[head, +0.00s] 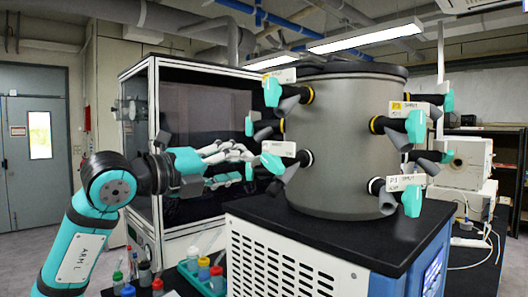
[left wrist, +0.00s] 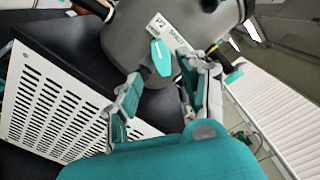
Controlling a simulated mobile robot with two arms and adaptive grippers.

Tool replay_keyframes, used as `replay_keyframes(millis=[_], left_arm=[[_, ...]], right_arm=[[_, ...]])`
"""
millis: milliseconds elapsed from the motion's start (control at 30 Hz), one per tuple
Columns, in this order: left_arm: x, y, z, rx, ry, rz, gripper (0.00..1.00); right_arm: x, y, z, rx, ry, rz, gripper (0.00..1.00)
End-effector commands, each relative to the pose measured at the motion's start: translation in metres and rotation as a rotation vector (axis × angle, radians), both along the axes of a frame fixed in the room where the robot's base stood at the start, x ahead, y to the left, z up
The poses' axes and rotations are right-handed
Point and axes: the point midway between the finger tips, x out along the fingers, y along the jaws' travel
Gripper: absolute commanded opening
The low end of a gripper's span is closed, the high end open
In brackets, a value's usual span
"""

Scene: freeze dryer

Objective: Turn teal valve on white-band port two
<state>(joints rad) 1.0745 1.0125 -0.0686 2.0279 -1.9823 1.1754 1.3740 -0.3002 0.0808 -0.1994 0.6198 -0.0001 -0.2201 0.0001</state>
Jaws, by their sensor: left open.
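The grey drum (head: 335,140) carries several black ports with teal valves and white tags. The lower left port has a white band (head: 310,158), a white tag (head: 279,149) and a teal valve (head: 273,163). In the left wrist view a tag reading P2 (left wrist: 158,24) sits beside a teal valve (left wrist: 160,58). My left gripper (head: 246,162) is open, just left of the lower left valve. In the left wrist view the valve shows between and just beyond the fingertips of my gripper (left wrist: 160,82); contact cannot be told. My right gripper is not in view.
The drum stands on a black-topped machine (head: 400,245) with a slotted white side panel (left wrist: 50,110). A glass-fronted cabinet (head: 200,100) stands behind my left arm. Small coloured-cap bottles stand in a teal rack (head: 205,283) below. Other ports jut out close by.

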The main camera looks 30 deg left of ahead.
Motion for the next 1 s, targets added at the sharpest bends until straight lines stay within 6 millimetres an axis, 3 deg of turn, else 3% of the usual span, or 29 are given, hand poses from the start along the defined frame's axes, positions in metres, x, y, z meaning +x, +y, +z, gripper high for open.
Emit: replay_keyframes(millis=[200,400,800,1000], left_arm=[[0.043,-0.015,0.004,-0.002,0.002,-0.003,0.42],[0.067,-0.023,0.002,-0.002,0.001,-0.001,0.42],[0.075,-0.026,0.000,0.000,-0.001,-0.001,0.42],[0.075,-0.026,0.000,0.000,-0.001,-0.001,0.17]], right_arm=[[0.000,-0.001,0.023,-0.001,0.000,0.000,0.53],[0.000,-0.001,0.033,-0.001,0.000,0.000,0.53],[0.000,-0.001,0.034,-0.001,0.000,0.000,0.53],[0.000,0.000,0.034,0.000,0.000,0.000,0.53]])
